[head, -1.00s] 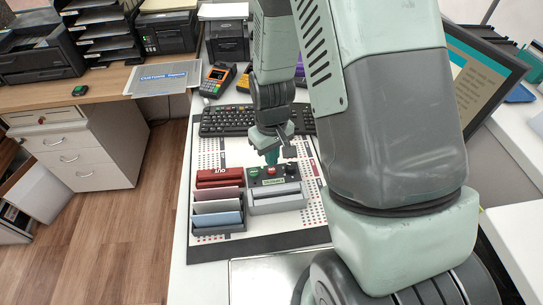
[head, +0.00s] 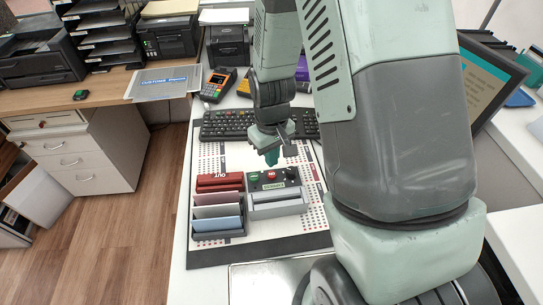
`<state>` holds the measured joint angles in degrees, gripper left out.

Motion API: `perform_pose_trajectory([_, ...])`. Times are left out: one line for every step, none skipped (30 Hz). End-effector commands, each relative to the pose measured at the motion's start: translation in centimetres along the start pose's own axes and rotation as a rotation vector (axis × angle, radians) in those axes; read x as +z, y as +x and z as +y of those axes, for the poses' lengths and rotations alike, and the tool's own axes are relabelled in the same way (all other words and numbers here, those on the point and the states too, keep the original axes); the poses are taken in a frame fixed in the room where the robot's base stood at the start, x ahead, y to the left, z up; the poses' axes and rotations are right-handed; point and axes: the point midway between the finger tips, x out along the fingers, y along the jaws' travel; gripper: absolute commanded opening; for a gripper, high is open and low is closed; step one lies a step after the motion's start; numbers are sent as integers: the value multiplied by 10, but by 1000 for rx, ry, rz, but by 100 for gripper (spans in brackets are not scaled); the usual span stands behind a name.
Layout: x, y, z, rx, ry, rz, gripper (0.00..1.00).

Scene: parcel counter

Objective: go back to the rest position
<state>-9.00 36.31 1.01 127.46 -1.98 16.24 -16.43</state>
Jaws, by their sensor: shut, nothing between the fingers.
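My gripper (head: 271,158) shows in the head view with its teal fingertips shut and empty, pointing down. It hangs just above and behind a dark button box (head: 288,185) at the middle of the counter. The box has a green button, a red button and a small greenish label on it. The fingertips look apart from the box. My arm comes down from the top of the picture and hides part of the counter on the right.
A grey rack (head: 218,236) with several slots, a red one at its back, stands left of the box. A keyboard (head: 222,126) lies behind my gripper, with a card terminal (head: 216,84) beyond. A monitor (head: 487,75) stands at right.

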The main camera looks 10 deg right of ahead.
Motion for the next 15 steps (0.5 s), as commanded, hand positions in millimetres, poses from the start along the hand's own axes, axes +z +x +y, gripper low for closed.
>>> perform_pose_trajectory([0, -1, 0, 0, 0, 0, 0])
perform_pose_trajectory([0, -2, 0, 0, 0, 0, 0])
perform_pose_trajectory([0, -2, 0, 0, 0, 0, 0])
perform_pose_trajectory([0, -3, 0, 0, 0, 0, 0])
perform_pose_trajectory([0, -3, 0, 0, 0, 0, 0])
perform_pose_trajectory([0, -4, 0, 0, 0, 0, 0])
perform_pose_trajectory([0, -4, 0, 0, 0, 0, 0])
perform_pose_trajectory([0, -5, 0, 0, 0, 0, 0])
perform_pose_trajectory([0, -6, 0, 0, 0, 0, 0])
perform_pose_trajectory([0, -6, 0, 0, 0, 0, 0])
perform_pose_trajectory([0, -7, 0, 0, 0, 1, 0])
perform_pose_trajectory([0, -8, 0, 0, 0, 1, 0])
perform_pose_trajectory([0, -8, 0, 0, 0, 1, 0])
perform_pose_trajectory([0, -8, 0, 0, 0, 1, 0])
perform_pose_trajectory([0, -9, 0, 0, 0, 1, 0])
